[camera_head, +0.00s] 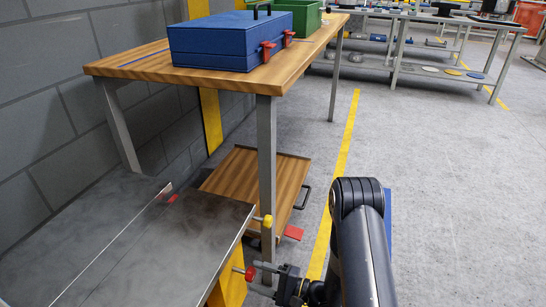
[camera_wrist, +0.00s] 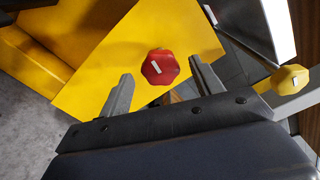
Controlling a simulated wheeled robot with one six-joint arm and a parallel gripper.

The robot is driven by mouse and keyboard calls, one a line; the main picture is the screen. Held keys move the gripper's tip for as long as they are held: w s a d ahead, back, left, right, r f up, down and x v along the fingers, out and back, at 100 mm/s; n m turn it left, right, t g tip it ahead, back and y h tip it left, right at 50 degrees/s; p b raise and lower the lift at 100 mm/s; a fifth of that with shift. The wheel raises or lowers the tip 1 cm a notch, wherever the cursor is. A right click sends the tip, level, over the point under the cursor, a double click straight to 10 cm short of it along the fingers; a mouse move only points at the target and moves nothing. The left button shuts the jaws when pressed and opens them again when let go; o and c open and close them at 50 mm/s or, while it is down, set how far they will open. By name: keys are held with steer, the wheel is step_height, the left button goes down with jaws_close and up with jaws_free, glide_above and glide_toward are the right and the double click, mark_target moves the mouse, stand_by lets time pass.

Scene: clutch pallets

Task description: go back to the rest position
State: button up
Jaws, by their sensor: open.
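My gripper (camera_wrist: 163,88) is open in the wrist view, its two grey fingers apart. A red knob (camera_wrist: 160,67) with a white mark shows between and beyond the fingers, in front of a yellow panel (camera_wrist: 110,60). I cannot tell whether the fingers touch it. In the head view my gripper (camera_head: 258,277) is low, near the same red knob (camera_head: 250,273) at the side of the metal-topped bench. My dark arm reaches in from the bottom right. A yellow knob (camera_wrist: 292,78) sits right of the fingers; the head view also shows it (camera_head: 267,221).
The metal-topped bench (camera_head: 110,240) is close on the left. A wooden table (camera_head: 135,67) holds a blue toolbox (camera_head: 222,42) and a green bin (camera_head: 300,15). A low wooden platform (camera_head: 240,172) is under it. Shelving (camera_head: 410,65) stands behind; grey floor (camera_head: 440,170) on the right is open.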

mark_target(254, 276)
steer(key=b+x, duration=0.1)
steer(key=x, duration=0.3)
steer(key=shift+a, duration=0.25)
steer(key=shift+d+r+m, duration=0.1)
steer(key=shift+d+m, duration=0.05)
steer(key=shift+m, duration=0.65)
steer(key=m+p, duration=0.3)
steer(key=m, duration=0.2)
steer(key=shift+r+m+p, duration=0.1)
steer(key=shift+m+p, duration=0.2)
steer(key=shift+m, duration=0.1)
steer(key=m+p, duration=0.2)
steer(key=m, duration=0.2)
steer(key=m+p, duration=0.2)
steer(key=m, duration=0.2)
steer(key=shift+p, duration=0.35)
steer(key=shift+d+m, duration=0.1)
steer(key=shift+m, duration=0.3)
steer(key=shift+s+d, duration=0.15)
steer(key=shift+d, duration=0.25)
